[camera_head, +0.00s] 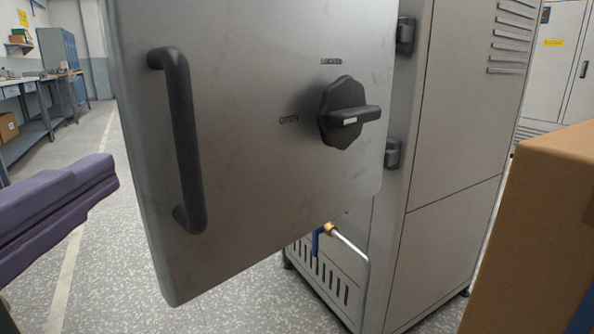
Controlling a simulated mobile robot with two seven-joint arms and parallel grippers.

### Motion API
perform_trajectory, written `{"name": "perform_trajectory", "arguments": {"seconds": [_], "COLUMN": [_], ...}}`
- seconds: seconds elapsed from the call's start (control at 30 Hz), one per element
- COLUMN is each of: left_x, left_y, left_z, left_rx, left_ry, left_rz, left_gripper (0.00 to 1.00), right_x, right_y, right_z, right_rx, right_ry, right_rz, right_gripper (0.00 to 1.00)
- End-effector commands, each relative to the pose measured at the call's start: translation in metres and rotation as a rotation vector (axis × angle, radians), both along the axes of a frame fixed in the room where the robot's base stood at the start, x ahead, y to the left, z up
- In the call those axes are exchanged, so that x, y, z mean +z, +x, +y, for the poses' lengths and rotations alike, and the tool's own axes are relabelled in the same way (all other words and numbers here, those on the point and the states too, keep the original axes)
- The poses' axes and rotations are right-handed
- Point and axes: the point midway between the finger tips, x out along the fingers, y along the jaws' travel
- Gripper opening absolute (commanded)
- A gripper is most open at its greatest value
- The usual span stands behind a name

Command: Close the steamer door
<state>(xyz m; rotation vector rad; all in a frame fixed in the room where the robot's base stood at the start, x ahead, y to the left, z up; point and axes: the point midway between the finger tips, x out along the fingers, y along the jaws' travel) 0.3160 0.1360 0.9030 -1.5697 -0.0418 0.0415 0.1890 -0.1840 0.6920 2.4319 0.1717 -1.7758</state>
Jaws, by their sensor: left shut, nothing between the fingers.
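The steamer door (255,190) is a large grey metal panel filling the middle of the head view. It stands swung open, with its hinges (393,154) on its right edge by the steamer cabinet (450,150). A black vertical bar handle (183,140) is near its left edge. A black knob (345,112) sits at the right, between the marks OPEN and LOCKED; its bar lies level, in line with OPEN. My left gripper (108,172), purple, reaches in from the left, shut and empty, apart from the door and left of the handle. My right gripper is not in view.
A brown cardboard box (535,230) stands close at the right. A pipe with a blue valve lever (316,242) sticks out below the door. Workbenches (45,115) and a blue locker (62,60) stand far left. Speckled floor is clear left of the door.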

Motion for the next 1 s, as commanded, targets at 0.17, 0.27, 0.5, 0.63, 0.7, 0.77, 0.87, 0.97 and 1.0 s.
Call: {"name": "perform_trajectory", "arguments": {"seconds": [0.17,0.27,0.5,0.63,0.7,0.77,0.87,0.97,1.0], "left_x": [0.002,0.003,0.002,0.001,0.0,0.001,0.001,0.001,0.001], "left_y": [0.015,0.031,0.073,0.089,0.094,0.097,0.099,0.099,0.099], "left_z": [0.001,0.002,0.004,0.005,0.005,0.005,0.005,0.005,0.005], "left_rx": [-0.001,0.0,0.001,0.001,0.0,0.001,0.001,0.001,0.0], "left_ry": [0.002,0.004,0.002,0.002,0.001,0.0,0.0,-0.001,-0.001], "left_rz": [-0.007,-0.006,-0.003,-0.001,0.0,0.0,0.001,0.002,0.002], "left_gripper": [0.0,0.0,0.0,0.0,0.0,0.0,0.0,0.0,0.0], "right_x": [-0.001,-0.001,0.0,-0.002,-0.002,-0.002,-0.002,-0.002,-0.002], "right_y": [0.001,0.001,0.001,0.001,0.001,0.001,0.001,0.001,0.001], "right_z": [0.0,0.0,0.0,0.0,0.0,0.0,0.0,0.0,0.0], "right_rx": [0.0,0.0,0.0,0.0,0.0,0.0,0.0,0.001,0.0], "right_ry": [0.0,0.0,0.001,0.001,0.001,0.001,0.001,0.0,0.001], "right_rz": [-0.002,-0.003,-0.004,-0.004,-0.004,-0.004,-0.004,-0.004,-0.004], "right_gripper": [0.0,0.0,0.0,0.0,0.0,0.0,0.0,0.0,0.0]}}
